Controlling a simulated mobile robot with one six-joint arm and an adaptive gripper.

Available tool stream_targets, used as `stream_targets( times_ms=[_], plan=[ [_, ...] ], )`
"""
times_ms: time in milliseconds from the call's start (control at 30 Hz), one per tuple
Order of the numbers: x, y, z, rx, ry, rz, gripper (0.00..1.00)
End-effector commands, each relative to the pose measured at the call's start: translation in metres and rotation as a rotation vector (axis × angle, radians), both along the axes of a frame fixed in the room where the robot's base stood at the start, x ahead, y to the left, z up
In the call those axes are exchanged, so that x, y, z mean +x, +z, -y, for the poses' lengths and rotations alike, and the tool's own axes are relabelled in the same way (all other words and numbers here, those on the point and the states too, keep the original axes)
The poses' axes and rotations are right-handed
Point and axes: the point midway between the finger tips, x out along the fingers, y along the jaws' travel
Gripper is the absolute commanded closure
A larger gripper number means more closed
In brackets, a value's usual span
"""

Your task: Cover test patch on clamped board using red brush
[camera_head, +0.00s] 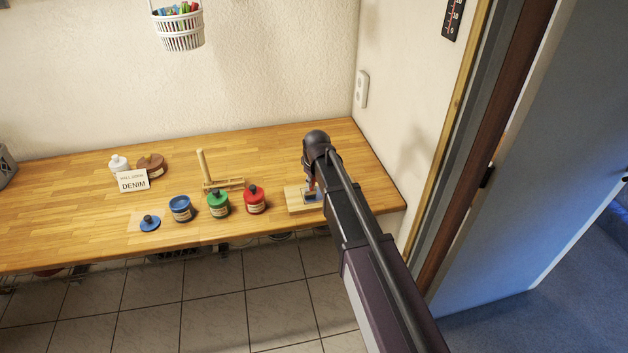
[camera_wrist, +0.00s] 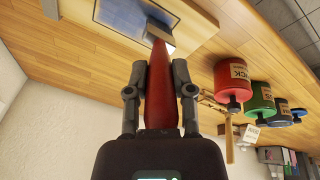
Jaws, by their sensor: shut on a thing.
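My gripper (camera_wrist: 157,92) is shut on the red handle of the brush (camera_wrist: 161,80). The brush's metal band and dark bristles lie over the edge of a blue patch (camera_wrist: 118,12) on the pale wooden board (camera_wrist: 192,28); whether the bristles touch it I cannot tell. The patch looks mid-blue with a darker rim, and the picture's top edge cuts it off. In the head view the board (camera_head: 294,203) lies near the bench's right front corner, and my arm hides its right part. The clamp is not clear in either view.
On the wooden bench (camera_head: 90,225) left of the board stand red (camera_head: 255,201), green (camera_head: 218,206) and open blue (camera_head: 181,211) tins. A blue lid (camera_head: 150,223) lies left of them. A wooden rack (camera_head: 222,184) and a DENIM card (camera_head: 133,181) stand behind. A wall rises right.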

Motion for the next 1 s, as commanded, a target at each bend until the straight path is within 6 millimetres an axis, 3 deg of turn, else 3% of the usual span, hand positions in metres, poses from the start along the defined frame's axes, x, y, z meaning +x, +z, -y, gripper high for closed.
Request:
stream_targets(
  times_ms=[367,1000],
  plan=[
    [0.003,0.0,-0.002,0.002,0.001,-0.002,1.0],
    [0.034,0.0,-0.01,0.001,0.0,-0.001,1.0]
  ],
)
